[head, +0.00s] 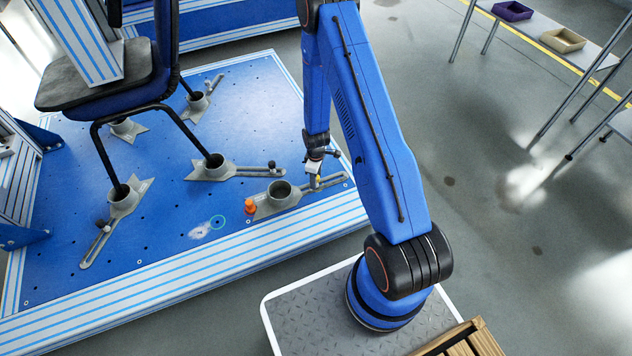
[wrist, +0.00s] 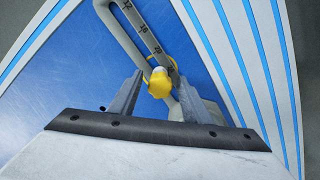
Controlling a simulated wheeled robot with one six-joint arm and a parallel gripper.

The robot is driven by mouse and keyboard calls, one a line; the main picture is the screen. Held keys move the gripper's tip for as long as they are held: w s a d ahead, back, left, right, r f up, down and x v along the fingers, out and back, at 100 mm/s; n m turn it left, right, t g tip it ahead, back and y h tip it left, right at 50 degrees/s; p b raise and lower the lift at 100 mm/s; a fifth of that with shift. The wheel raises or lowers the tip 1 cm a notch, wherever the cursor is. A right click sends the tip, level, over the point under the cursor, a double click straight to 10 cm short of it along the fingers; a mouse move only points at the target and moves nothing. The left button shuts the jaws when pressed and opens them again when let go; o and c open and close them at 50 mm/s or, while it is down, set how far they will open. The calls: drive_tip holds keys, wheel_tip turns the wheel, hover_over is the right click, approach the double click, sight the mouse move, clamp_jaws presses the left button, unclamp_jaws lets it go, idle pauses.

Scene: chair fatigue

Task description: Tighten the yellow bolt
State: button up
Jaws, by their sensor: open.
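The yellow bolt (wrist: 160,84) sits at the slotted grey bracket arm (wrist: 137,32) in the wrist view. My gripper (wrist: 160,98) is open, with one finger on each side of the bolt and a visible gap to both. In the head view my gripper (head: 318,160) points down at the bracket near the platform's right edge. The yellow bolt (head: 317,180) shows there only as a small patch beneath the gripper. The bracket's grey cup (head: 279,193) stands to the left of the bolt. How far the bolt is screwed in cannot be told.
An orange knob (head: 249,206) sits beside the cup. A chair (head: 110,85) stands on the blue platform (head: 150,240), its legs in other grey cups. A purple bin (head: 512,11) and a tan bin (head: 563,40) rest on a table at the upper right. Open floor lies right of my arm.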

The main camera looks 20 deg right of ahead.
drive_tip(key=c, duration=1)
drive_tip(key=shift+m, duration=2)
drive_tip(key=shift+m, duration=2)
drive_tip(key=shift+m, duration=2.1)
